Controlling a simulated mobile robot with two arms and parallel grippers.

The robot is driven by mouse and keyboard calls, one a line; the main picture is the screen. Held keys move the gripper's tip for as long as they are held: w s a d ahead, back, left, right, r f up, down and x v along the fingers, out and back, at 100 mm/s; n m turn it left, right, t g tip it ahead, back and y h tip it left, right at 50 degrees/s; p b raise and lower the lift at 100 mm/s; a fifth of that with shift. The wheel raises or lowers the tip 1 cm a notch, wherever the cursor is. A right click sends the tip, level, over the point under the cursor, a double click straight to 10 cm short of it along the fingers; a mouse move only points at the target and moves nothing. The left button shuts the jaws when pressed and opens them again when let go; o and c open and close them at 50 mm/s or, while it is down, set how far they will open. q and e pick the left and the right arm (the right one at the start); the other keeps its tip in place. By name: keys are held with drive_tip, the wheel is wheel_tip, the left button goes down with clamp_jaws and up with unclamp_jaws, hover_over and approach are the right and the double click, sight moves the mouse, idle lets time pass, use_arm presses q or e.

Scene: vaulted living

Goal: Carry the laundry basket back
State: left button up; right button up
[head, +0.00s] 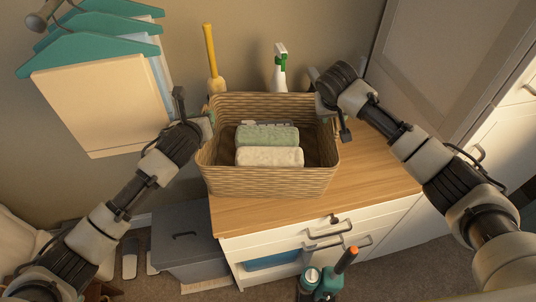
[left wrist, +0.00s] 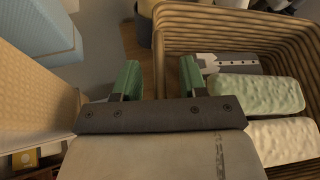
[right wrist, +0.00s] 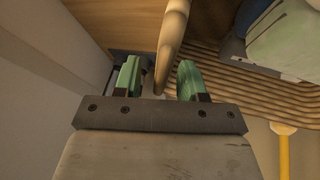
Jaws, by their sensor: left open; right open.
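The woven laundry basket (head: 268,182) stands upright on the wooden top of a white cabinet. It holds a green rolled towel (head: 267,136), a cream rolled towel (head: 269,157) and a grey item partly hidden behind them. My left gripper (head: 205,122) is at the basket's left side; in the left wrist view its open green fingers (left wrist: 157,80) are at the basket wall, one on each side of it or close to it. My right gripper (head: 325,108) is at the right side; in the right wrist view its open fingers (right wrist: 160,80) have the basket's rim (right wrist: 172,45) between them.
The wooden counter (head: 375,180) has free room right of and in front of the basket. A spray bottle (head: 280,70) and a yellow-handled brush (head: 211,55) stand behind it. Clothes hang on teal hangers (head: 95,50) at left. A grey bin (head: 187,245) and bottles (head: 325,280) stand on the floor.

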use_arm(q)
clamp_jaws()
use_arm(e)
clamp_jaws()
